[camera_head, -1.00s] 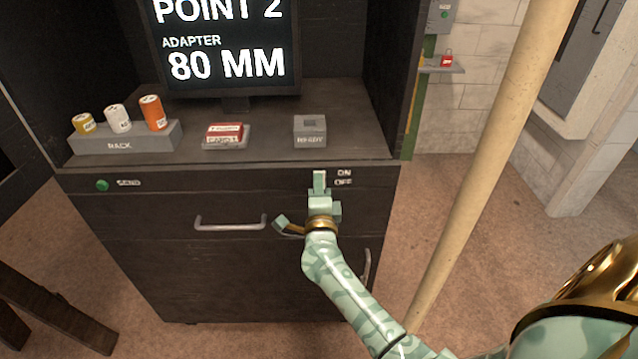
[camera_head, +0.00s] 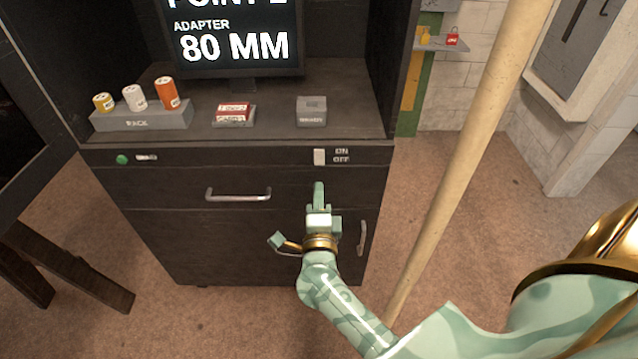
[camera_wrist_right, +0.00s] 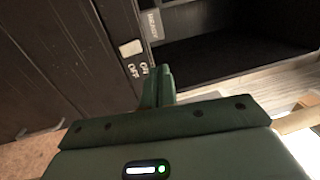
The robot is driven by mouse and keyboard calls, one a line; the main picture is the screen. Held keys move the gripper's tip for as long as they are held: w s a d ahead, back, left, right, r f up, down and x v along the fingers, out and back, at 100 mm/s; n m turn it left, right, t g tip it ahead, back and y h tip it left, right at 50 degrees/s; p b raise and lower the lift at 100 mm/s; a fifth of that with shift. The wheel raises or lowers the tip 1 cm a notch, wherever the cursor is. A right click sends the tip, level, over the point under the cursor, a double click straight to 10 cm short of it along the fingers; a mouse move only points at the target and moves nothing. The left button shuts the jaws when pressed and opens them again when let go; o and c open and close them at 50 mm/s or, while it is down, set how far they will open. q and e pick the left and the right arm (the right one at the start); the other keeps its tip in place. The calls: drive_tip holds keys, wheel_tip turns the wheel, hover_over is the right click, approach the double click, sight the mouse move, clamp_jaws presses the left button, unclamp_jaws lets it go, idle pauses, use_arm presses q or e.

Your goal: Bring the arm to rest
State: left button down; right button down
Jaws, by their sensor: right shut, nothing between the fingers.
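My right gripper (camera_head: 319,192) is pale green and shut with nothing in it. In the head view it hangs in front of the dark cabinet (camera_head: 290,238), just below the light ON/OFF switch (camera_head: 319,157), and looks apart from it. In the right wrist view the shut fingers (camera_wrist_right: 157,88) point toward the cabinet front, with the switch (camera_wrist_right: 131,48) beyond them to the left. My right arm (camera_head: 345,310) comes in from the lower right. My left gripper is not in view.
On the counter stand a rack (camera_head: 140,117) with three rolls, a red-and-white box (camera_head: 234,112) and a grey block (camera_head: 311,111). A screen (camera_head: 235,40) reads 80 MM. A drawer handle (camera_head: 238,194) juts out. A tan pole (camera_head: 470,150) rises at right.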

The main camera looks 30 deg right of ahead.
idle(0.4)
drive_tip(key=s+a+f+n+y, duration=0.2)
drive_tip(key=a+f+n+y, duration=0.15)
drive_tip(key=f+n, duration=0.35)
drive_tip(key=s+a+f+n+y, duration=0.15)
drive_tip(key=f+n+y, duration=0.25)
drive_tip(key=f, duration=0.4)
drive_tip(key=s+a+f+n+g+y, duration=0.25)
drive_tip(key=s+f+n, duration=0.25)
drive_tip(key=s+f, duration=0.3)
drive_tip(key=s+a+f+n+g+y, duration=0.1)
drive_tip(key=s+f+n+g, duration=0.4)
drive_tip(key=f, duration=0.5)
drive_tip(key=s+d+f+n+g, duration=0.2)
drive_tip(key=s+f, duration=0.2)
drive_tip(key=s, duration=0.5)
drive_tip(key=s+d+f+n+g, duration=0.2)
drive_tip(key=s+f+g, duration=0.1)
drive_tip(key=s, duration=0.6)
drive_tip(key=s+d+f+n+g+h, duration=0.1)
drive_tip(key=s+d+f+n+g, duration=0.1)
drive_tip(key=s, duration=0.8)
wheel_tip(320, 180, down, 3)
drive_tip(key=shift+d+r+n+g+b, duration=0.25)
drive_tip(key=shift+d+n+g, duration=0.2)
drive_tip(key=shift+g, duration=0.3)
